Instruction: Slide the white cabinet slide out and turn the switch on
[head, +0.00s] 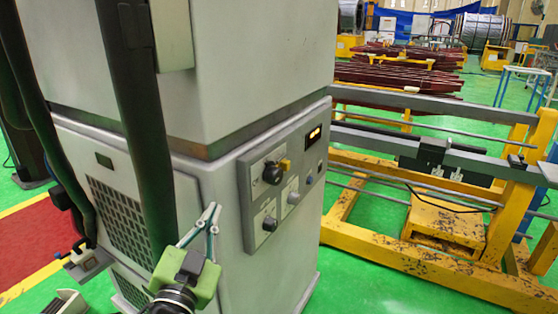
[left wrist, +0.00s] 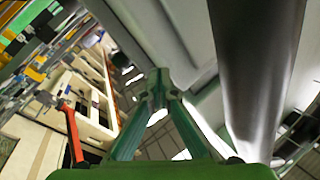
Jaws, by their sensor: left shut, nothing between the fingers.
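The white cabinet (head: 285,70) fills the middle of the head view. On its right face is a grey control panel (head: 245,190) with black rotary switches; the upper switch (head: 272,173) has a yellow part beside it, and the lower switch (head: 269,223) sits below. I cannot tell which part is the slide. My left gripper (head: 213,208) is shut and empty, fingers pointing up, left of the panel in the picture and in front of the cabinet's corner. Its green fingers meet in the left wrist view (left wrist: 160,80). My right gripper is not in view.
A lit orange display (head: 314,133) is at the panel's top right. A vented door (head: 122,215) is on the cabinet's left face. A yellow frame with grey rails (head: 440,270) stands to the right. Green floor (head: 365,205) shows between them.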

